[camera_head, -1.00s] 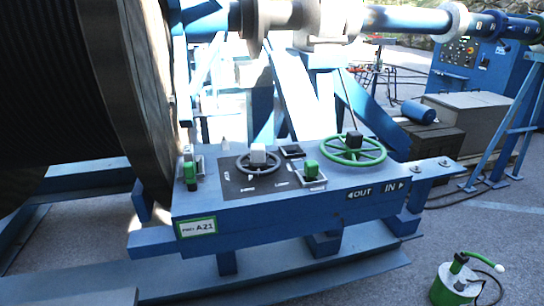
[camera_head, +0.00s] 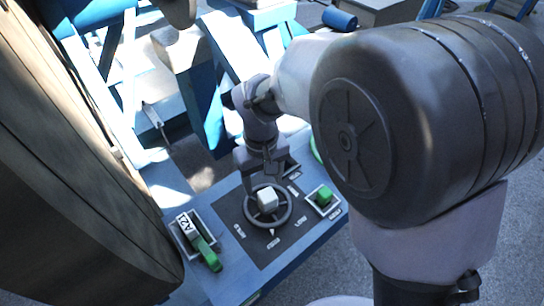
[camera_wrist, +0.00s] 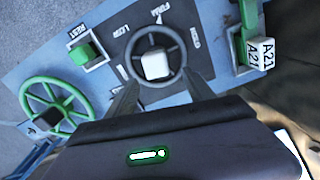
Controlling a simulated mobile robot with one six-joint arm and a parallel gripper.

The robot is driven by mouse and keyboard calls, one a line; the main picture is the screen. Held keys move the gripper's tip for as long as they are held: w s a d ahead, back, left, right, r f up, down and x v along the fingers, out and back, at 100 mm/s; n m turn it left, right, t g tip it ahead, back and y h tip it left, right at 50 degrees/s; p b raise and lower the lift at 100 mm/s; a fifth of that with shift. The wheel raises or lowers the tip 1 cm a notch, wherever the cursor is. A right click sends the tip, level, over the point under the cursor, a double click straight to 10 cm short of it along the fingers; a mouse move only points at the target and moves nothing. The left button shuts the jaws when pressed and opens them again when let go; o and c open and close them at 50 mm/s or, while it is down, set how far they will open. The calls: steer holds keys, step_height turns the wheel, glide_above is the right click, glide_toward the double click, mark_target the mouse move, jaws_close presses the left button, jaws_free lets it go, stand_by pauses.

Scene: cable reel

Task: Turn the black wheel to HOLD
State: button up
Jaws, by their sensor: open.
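The black wheel (camera_head: 285,213) is a spoked ring with a pale block at its hub, on the dark panel of the blue console. In the wrist view the whole wheel (camera_wrist: 131,65) shows, with small white labels around it. A small white mark sits beside its rim near one label. My gripper (camera_head: 262,178) is over the wheel's far side. In the wrist view my gripper (camera_wrist: 160,78) has its fingers spread apart, one on each side of the wheel. I cannot tell whether they touch the rim.
A green lever (camera_head: 205,252) with an A21 tag stands left of the wheel, and a green switch (camera_head: 324,196) to its right. A green handwheel (camera_wrist: 55,92) is farther along the console. The large reel (camera_head: 80,190) stands close on the left.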

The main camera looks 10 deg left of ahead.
mark_target(267, 194)
steer(key=f, duration=0.5)
steer(key=d+f+b, duration=0.1)
steer(key=f, duration=0.1)
steer(key=shift+f, duration=0.35)
steer(key=shift+c, duration=0.2)
jaws_close()
